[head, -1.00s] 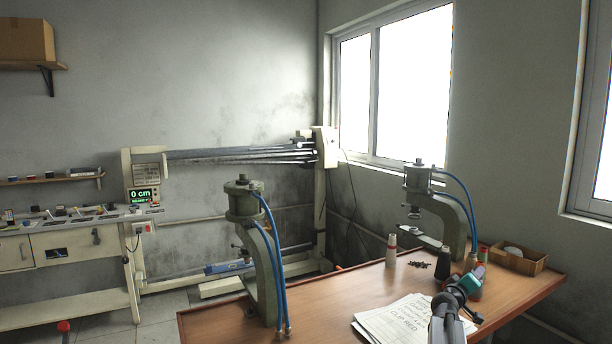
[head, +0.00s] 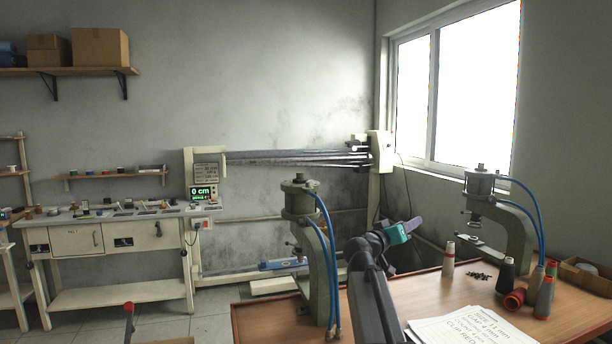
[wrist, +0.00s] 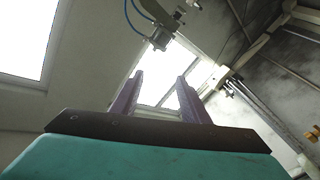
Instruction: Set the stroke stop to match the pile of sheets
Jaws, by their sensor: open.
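Two green pneumatic presses with blue air hoses stand on the wooden table. The left press (head: 321,265) is at the table's left end, and the right press (head: 515,235) is at the back near the window. A press also shows at the top of the wrist view (wrist: 160,35). My gripper (head: 416,225) is raised above the table between the two presses, apart from both. In the wrist view its two purple fingers (wrist: 158,92) are apart with nothing between them. I cannot make out a stroke stop on either press.
Printed papers (head: 470,328) lie at the table's front, with "11 mm" and "RED" legible. A white bottle (head: 448,260), dark pellets (head: 481,276), thread cones (head: 506,275) and a cardboard tray (head: 588,278) are on the right. A workbench (head: 110,240) stands left.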

